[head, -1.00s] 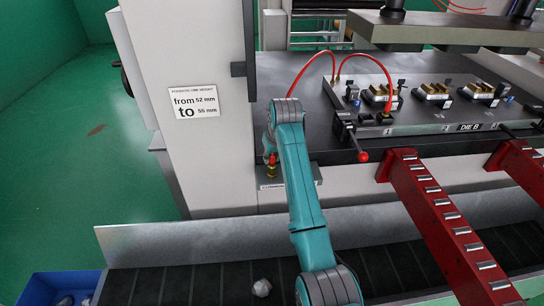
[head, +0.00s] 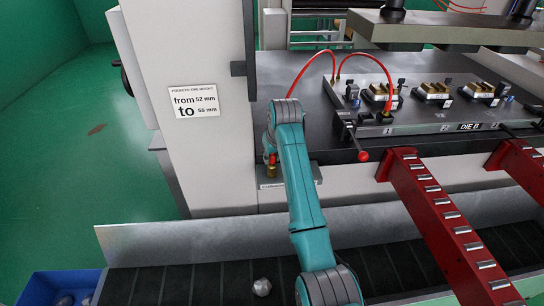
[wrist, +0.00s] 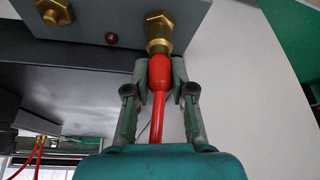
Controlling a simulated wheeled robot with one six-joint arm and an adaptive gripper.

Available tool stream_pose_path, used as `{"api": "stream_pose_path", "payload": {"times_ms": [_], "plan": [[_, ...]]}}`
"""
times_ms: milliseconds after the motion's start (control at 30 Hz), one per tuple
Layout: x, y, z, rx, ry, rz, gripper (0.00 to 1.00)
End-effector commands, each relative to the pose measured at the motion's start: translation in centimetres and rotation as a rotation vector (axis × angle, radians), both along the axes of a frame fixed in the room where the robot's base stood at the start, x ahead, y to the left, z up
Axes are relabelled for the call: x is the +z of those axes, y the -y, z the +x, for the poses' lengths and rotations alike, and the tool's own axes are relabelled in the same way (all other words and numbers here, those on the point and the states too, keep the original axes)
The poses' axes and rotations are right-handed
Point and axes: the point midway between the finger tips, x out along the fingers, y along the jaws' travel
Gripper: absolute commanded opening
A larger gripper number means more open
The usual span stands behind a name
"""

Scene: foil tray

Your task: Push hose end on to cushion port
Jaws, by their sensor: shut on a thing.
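My gripper (wrist: 160,72) is shut on the red hose end (wrist: 159,75), one finger on each side. The hose end is in line with a brass port (wrist: 159,28) on a grey block, and its tip meets the lower brass collar. How far it is pushed on I cannot tell. In the head view the red hose end (head: 271,158) stands upright over the brass port (head: 272,171), on a small labelled bracket (head: 300,182) at the press's front left. The label is partly hidden by my arm. My gripper is mostly hidden there behind my teal arm.
A second brass fitting (wrist: 52,11) sits left on the same block. A red-knobbed lever (head: 361,155) and red rails (head: 440,215) stand to the right. A white press column (head: 190,60) is at left. A dark conveyor (head: 200,286) runs below.

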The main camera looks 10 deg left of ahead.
Motion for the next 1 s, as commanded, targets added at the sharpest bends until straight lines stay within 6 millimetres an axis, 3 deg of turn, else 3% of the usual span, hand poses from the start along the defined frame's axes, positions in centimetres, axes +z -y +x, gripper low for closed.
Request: {"api": "stream_pose_path", "payload": {"times_ms": [367,400,500,700,733,833,1000], "plan": [[0.00,0.00,0.01,0.000,0.000,0.000,0.00],[0.00,0.00,0.01,0.000,0.000,0.000,0.28],[0.00,0.00,0.01,0.000,0.000,0.000,0.53],[0.00,0.00,0.01,0.000,0.000,0.000,0.53],[-0.02,0.00,0.01,0.000,0.000,0.000,0.55],[-0.03,0.00,0.00,0.000,0.000,0.000,0.78],[-0.03,0.00,0.00,0.000,0.000,0.000,0.78]]}}
